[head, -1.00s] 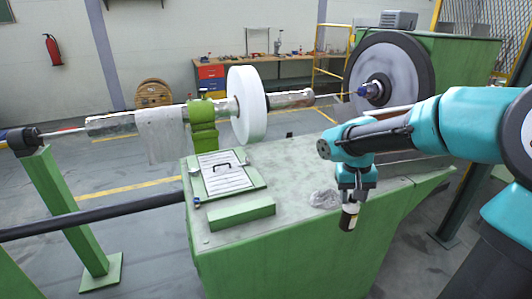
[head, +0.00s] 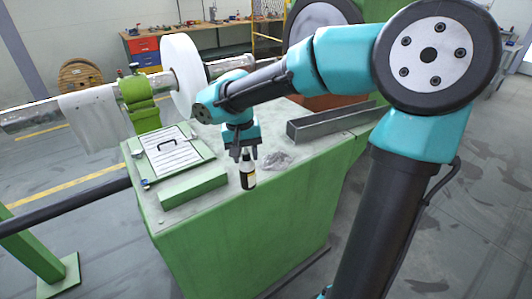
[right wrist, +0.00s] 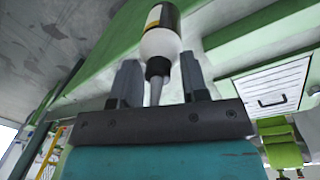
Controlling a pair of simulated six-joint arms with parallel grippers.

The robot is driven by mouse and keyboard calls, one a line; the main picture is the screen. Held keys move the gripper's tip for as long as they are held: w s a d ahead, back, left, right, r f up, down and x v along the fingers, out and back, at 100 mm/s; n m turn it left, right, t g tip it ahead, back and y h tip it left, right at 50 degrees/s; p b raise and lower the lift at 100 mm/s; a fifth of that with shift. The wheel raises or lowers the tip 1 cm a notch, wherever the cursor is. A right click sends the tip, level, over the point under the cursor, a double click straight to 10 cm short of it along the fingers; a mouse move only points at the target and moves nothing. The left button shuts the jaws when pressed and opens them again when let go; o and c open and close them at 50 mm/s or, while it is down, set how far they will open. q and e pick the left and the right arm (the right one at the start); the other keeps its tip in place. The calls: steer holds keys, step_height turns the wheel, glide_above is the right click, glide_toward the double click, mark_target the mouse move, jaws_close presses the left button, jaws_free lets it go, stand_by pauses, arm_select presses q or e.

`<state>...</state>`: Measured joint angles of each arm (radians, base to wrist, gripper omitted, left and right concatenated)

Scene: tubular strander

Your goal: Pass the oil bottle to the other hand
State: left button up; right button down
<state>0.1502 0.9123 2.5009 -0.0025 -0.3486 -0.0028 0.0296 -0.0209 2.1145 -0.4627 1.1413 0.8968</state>
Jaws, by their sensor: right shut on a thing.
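The oil bottle (head: 247,172) is small and dark with a pale label band and hangs upright below my right gripper (head: 242,152), at the front edge of the green bench. In the right wrist view the bottle (right wrist: 161,38) shows its white shoulder, black cap and pale nozzle between the two fingers of the right gripper (right wrist: 160,80). The right gripper is shut on it near the top. My left gripper is in neither view.
A large white disc (head: 181,75) on a shaft stands behind.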

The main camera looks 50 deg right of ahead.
steer(key=w+a+r, duration=0.3)
steer(key=w+a, duration=1.2)
steer(key=a, duration=0.3)
steer(key=w+a+r, duration=0.3)
steer(key=w+a, duration=1.2)
steer(key=a, duration=0.4)
steer(key=shift+w+a, duration=0.15)
steer(key=shift+w, duration=0.1)
